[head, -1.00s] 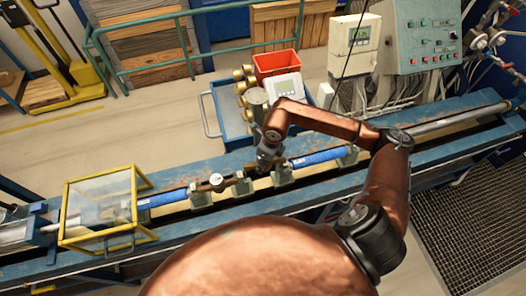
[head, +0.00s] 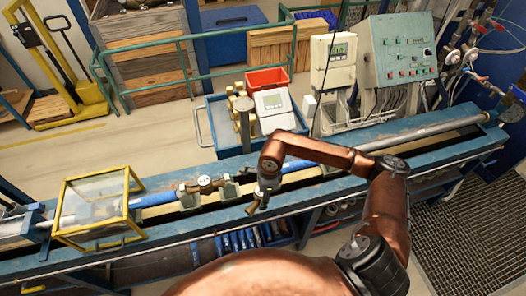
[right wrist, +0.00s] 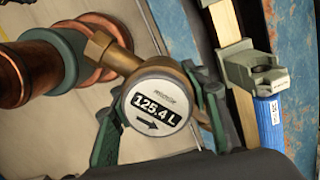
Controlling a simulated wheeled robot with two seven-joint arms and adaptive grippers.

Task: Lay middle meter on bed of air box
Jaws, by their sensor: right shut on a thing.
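A round-faced brass meter (right wrist: 157,104) reading 125.4 L is held between the dark green fingers of my right gripper (right wrist: 160,115) in the right wrist view. In the head view my right gripper (head: 263,190) hangs at the bench's near side, with a little brass of the held meter (head: 256,207) showing below it. Another brass meter (head: 206,183) sits in the bench line to the left. A clear box with a yellow frame (head: 135,203) stands on the left of the bench; I cannot tell if it is the air box. My left gripper is not in view.
The blue bench (head: 400,160) runs across the view with blue pipe (head: 302,164) and grey-green clamps (head: 229,188). Behind it a blue tray cart (head: 222,130) holds brass pieces and a red bin (head: 268,77). A control cabinet (head: 400,48) stands at back right.

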